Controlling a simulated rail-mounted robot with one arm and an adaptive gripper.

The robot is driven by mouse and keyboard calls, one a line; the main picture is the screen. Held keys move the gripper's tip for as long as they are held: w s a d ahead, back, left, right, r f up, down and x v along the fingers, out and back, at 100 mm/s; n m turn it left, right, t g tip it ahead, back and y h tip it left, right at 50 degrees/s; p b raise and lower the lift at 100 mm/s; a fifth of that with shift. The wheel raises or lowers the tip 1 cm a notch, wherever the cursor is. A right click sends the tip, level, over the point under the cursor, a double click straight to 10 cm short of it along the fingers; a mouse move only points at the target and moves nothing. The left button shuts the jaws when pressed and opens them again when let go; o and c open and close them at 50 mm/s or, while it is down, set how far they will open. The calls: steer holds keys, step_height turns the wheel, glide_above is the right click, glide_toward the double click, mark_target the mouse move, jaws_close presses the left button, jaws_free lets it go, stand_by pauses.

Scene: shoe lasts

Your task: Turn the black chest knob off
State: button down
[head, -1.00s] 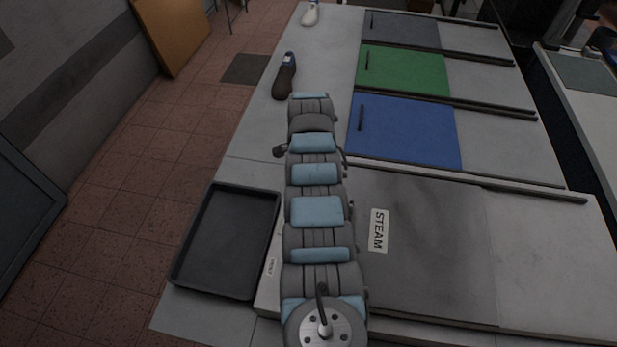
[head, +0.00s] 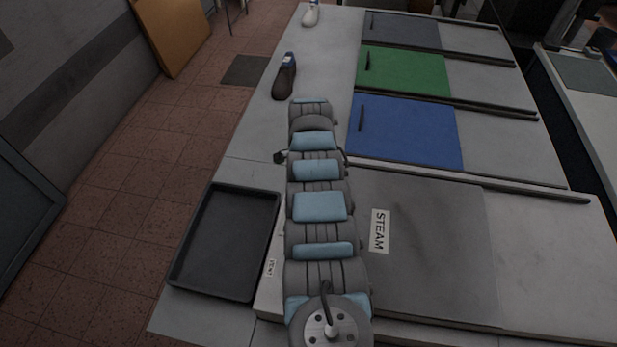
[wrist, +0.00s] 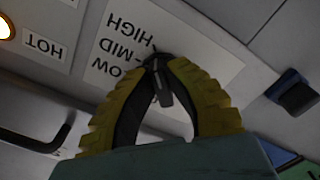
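In the wrist view, a white label reading LOW, MID and HIGH (wrist: 128,42) is on a grey panel and appears tilted and upside down. A small black chest knob (wrist: 160,84) is in front of this label. My gripper (wrist: 161,64) has yellow ridged fingers whose tips come together at the knob and appear closed on it. The fingers partly cover the knob, so its exact setting is hard to read. In the head view, the grey chest with a STEAM label (head: 420,240) lies right of my arm. The knob and gripper are hidden there.
A HOT label (wrist: 43,45) is beside a glowing orange lamp (wrist: 5,28). A black bar handle (wrist: 36,140) and a dark blue block (wrist: 293,93) flank the gripper. A black tray (head: 225,240) and a dark shoe last (head: 285,78) are on the bench.

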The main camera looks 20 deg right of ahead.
steer(key=shift+n, duration=0.3)
steer(key=n, duration=0.6)
steer(key=shift+s+d+f+p, duration=0.1)
steer(key=shift+s+p, duration=0.1)
steer(key=shift+p, duration=0.1)
steer(key=n, duration=0.6)
steer(key=shift+s+d+n, duration=0.1)
steer(key=shift+d+n, duration=0.1)
steer(key=shift+n, duration=0.2)
steer(key=n, duration=0.3)
steer(key=shift+d+n, duration=0.1)
steer(key=shift+n, duration=0.2)
steer(key=n, duration=0.3)
steer(key=shift+d+n+b, duration=0.1)
steer(key=shift+n+b, duration=0.2)
steer(key=shift+b, duration=0.05)
steer(key=n+b, duration=0.1)
steer(key=n, duration=0.3)
steer(key=shift+d, duration=0.1)
steer(key=shift+w+n+b, duration=0.2)
steer(key=shift+n+b, duration=0.2)
steer(key=shift+n, duration=0.7)
